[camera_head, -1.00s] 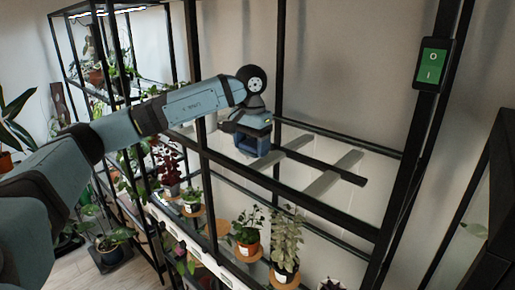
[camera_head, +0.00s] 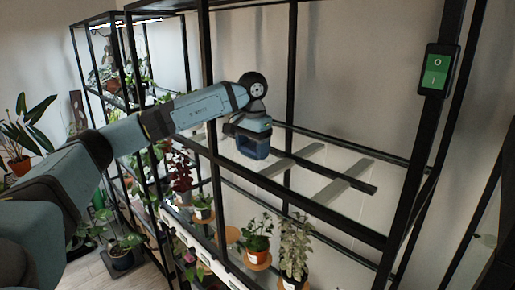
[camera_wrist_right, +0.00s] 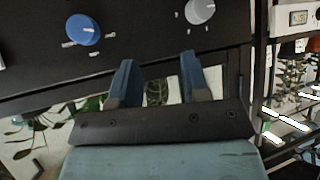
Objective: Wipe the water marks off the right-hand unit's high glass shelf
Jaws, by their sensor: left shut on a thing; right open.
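The right-hand unit's high glass shelf (camera_head: 285,172) is a clear pane in a black frame, with pale grey bars showing across it. I cannot make out water marks. My left gripper (camera_head: 252,141) is over the left part of this shelf, just right of a black upright. It is shut on a dark blue thing (camera_head: 253,150), which looks like a pad; whether it touches the glass is unclear. My right gripper (camera_wrist_right: 157,68) is open and empty in the right wrist view, its two blue fingers apart before a black panel.
Potted plants (camera_head: 257,237) stand on the lower level. A black upright (camera_head: 213,150) is close beside my left gripper. A blue knob (camera_wrist_right: 83,29) and a white knob (camera_wrist_right: 200,11) are on the black panel.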

